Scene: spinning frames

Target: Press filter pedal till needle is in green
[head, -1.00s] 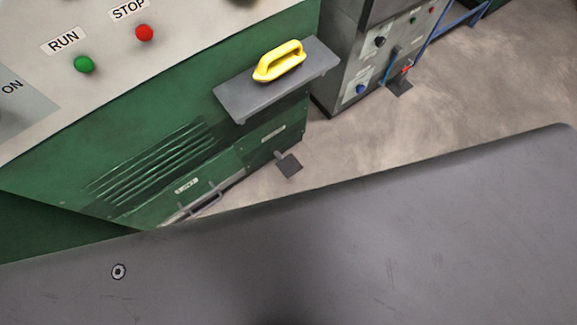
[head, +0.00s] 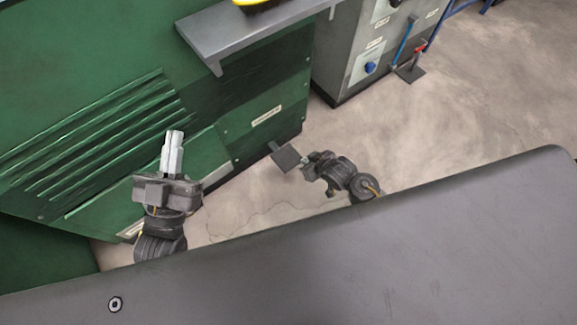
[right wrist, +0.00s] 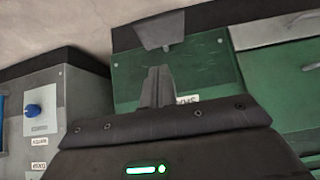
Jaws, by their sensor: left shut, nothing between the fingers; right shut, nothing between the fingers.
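The pedal (head: 285,157) is a dark grey square plate low at the foot of the green machine, close to the floor. It also shows in the right wrist view (right wrist: 162,28), just beyond the fingertips. My right gripper (head: 305,162) is shut and empty, right beside the pedal's right edge; whether it touches is not clear. In the right wrist view its closed fingers (right wrist: 158,78) point at the pedal. My left gripper (head: 174,137) is shut and empty, raised in front of the green machine's louvres. No gauge or needle is in view.
A grey shelf (head: 240,36) with a yellow handle (head: 262,3) juts from the green machine (head: 105,65). A grey cabinet with a blue knob (head: 370,68) stands behind, with another pedal (head: 410,73) at its foot. Floor to the right is clear. A grey surface (head: 400,240) fills the foreground.

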